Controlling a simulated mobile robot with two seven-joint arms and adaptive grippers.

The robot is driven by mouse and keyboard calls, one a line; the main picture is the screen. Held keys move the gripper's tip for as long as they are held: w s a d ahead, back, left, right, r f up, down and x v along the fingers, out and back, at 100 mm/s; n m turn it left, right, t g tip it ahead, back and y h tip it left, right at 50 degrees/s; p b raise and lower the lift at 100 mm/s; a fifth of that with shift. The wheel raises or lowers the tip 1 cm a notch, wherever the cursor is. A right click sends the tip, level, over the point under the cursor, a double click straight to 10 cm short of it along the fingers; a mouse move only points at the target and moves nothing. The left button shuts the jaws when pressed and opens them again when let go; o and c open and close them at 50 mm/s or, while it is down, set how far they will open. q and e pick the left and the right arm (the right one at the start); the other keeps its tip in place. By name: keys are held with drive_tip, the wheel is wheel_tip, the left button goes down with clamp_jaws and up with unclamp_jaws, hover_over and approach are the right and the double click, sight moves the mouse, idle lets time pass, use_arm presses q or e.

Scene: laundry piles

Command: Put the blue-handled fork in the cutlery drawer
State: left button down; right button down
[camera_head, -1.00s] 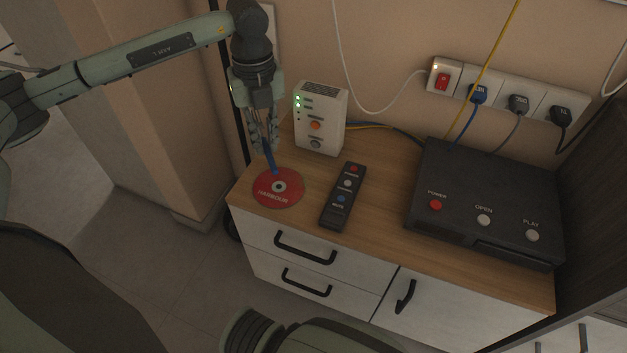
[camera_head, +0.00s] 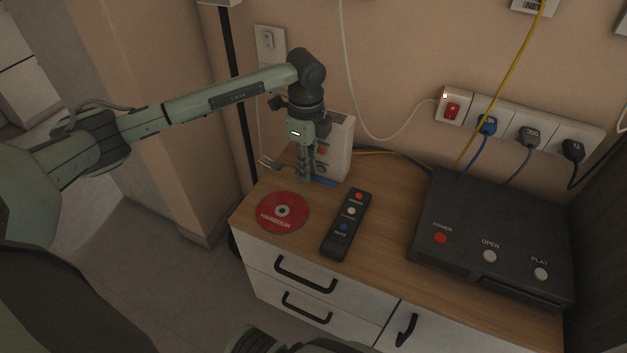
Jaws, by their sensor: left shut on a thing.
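My left gripper (camera_head: 305,174) is shut on the blue-handled fork (camera_head: 323,182), in front of the white box at the back of the cabinet top. The fork lies roughly level across the fingers, with its blue handle to the right and its metal tines to the left. I cannot tell whether it touches the wood. The cabinet front has an upper drawer (camera_head: 262,262) and a lower drawer (camera_head: 272,295), both shut, with black handles. No label shows which is the cutlery drawer. My right gripper is out of view.
A red disc (camera_head: 268,222) and a black remote (camera_head: 343,232) lie on the cabinet top (camera_head: 385,215). The white box (camera_head: 340,150) stands close behind my left gripper. A black player (camera_head: 480,225) fills the right side. Cables hang from the wall sockets (camera_head: 500,115).

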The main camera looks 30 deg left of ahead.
sight(313, 191)
use_arm(q)
drive_tip(key=shift+w+d+f, duration=0.45)
drive_tip(key=shift+w, duration=0.05)
drive_tip(key=shift+f, duration=2.1)
drive_tip(key=c, duration=1.6)
unclamp_jaws()
drive_tip(key=shift+o, duration=0.2)
